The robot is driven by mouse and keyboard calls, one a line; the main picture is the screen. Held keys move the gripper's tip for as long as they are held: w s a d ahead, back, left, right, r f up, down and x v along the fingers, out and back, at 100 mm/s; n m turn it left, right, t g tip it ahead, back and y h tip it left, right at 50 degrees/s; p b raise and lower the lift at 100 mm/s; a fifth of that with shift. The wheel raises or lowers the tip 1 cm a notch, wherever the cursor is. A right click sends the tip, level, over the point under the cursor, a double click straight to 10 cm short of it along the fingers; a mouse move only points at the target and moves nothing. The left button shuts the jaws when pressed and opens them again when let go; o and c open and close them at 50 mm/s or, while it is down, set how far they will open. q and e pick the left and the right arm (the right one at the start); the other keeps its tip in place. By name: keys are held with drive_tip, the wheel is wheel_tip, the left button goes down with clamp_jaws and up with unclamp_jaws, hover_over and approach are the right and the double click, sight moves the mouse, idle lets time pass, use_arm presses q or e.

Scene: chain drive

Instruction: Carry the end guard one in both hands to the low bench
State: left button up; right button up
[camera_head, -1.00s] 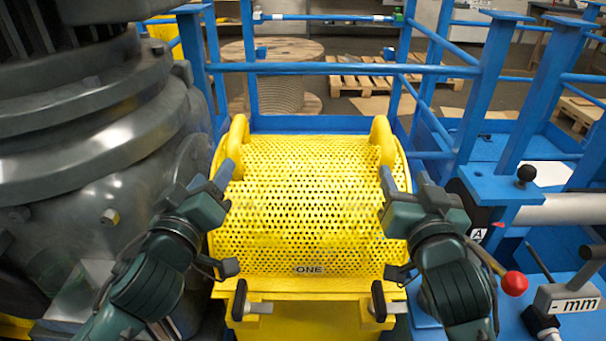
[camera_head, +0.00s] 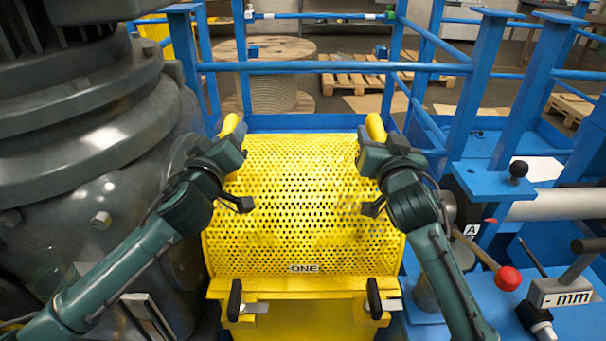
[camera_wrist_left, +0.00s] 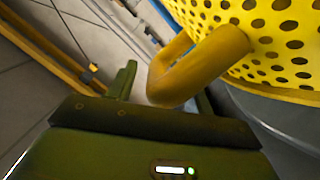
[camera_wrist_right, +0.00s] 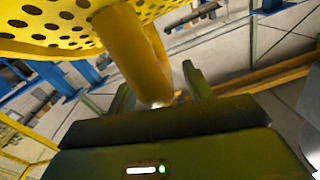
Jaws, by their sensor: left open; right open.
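The end guard one (camera_head: 300,215) is a curved, perforated yellow cover marked "ONE", seated on a yellow base in the head view. It has a yellow loop handle at each far upper corner, left (camera_head: 230,125) and right (camera_head: 375,127). My left gripper (camera_head: 228,148) is at the left handle. In the left wrist view the open fingers (camera_wrist_left: 163,92) stand on either side of that handle (camera_wrist_left: 205,62). My right gripper (camera_head: 374,150) is at the right handle. In the right wrist view its open fingers (camera_wrist_right: 158,92) straddle that handle (camera_wrist_right: 128,45). Finger contact is not clear.
Two black-handled latches, left (camera_head: 235,300) and right (camera_head: 374,298), sit on the yellow base's front. A large dark machine (camera_head: 90,170) crowds the left. Blue rails (camera_head: 335,67) run behind. A red-knobbed lever (camera_head: 508,278) stands at the right. The low bench is not clearly identifiable.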

use_arm(q)
drive_tip(key=shift+w, duration=0.2)
use_arm(e)
drive_tip(key=shift+w, duration=0.2)
use_arm(q)
drive_tip(key=shift+c, duration=0.4)
use_arm(e)
drive_tip(key=shift+c, duration=0.4)
use_arm(q)
clamp_jaws()
use_arm(e)
clamp_jaws()
use_arm(q)
drive_tip(key=shift+d, duration=0.1)
use_arm(e)
drive_tip(key=shift+a, duration=0.1)
use_arm(q)
drive_tip(key=shift+r, duration=0.4)
use_arm(e)
drive_tip(key=shift+r, duration=0.35)
